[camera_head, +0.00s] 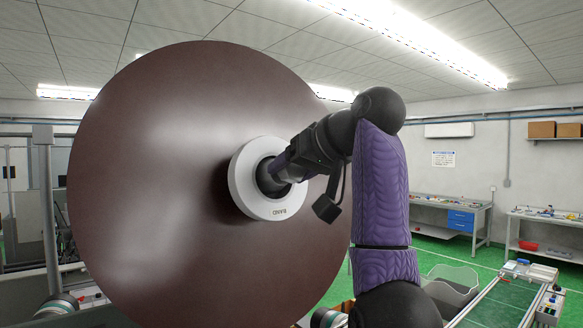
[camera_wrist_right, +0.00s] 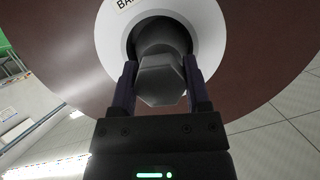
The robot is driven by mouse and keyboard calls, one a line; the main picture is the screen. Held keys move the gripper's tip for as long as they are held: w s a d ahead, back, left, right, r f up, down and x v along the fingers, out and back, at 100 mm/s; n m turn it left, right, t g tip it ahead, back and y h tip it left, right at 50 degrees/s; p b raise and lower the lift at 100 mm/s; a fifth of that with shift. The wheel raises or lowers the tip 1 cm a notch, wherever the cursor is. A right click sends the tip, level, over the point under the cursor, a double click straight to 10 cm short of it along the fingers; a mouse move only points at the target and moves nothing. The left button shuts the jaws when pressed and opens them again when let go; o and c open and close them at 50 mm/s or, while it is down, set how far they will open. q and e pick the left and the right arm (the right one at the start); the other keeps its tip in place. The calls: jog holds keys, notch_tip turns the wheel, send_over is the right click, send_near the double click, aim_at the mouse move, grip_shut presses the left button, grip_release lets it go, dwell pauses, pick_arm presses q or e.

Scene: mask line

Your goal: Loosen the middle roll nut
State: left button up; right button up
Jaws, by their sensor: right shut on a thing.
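A large dark brown roll (camera_head: 140,190) fills the left and middle of the head view. A white ring (camera_head: 242,182) marked with lettering sits at its centre, and it also shows in the right wrist view (camera_wrist_right: 118,40). The grey hexagonal nut (camera_wrist_right: 162,82) sits in the ring's dark opening. My right gripper (camera_wrist_right: 161,85) has a finger on each side of the nut and is shut on it. In the head view my right gripper (camera_head: 275,175) reaches into the ring and the nut is hidden. My left gripper is not in view.
A grey metal post (camera_head: 48,220) stands left of the roll. A clear bin (camera_head: 450,287) and a green-topped line (camera_head: 505,305) lie at the lower right. Workbenches (camera_head: 445,205) stand by the back wall, with open green floor before them.

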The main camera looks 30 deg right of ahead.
jog(key=n, duration=0.2)
jog(key=n+h, duration=0.1)
jog(key=shift+f+n+h, duration=0.15)
jog(key=shift+n+h, duration=0.15)
jog(key=shift+n, duration=0.1)
jog(key=shift+n+h+p, duration=0.5)
jog(key=shift+n, duration=1.4)
jog(key=o, duration=1.3)
jog(key=shift+r, duration=0.2)
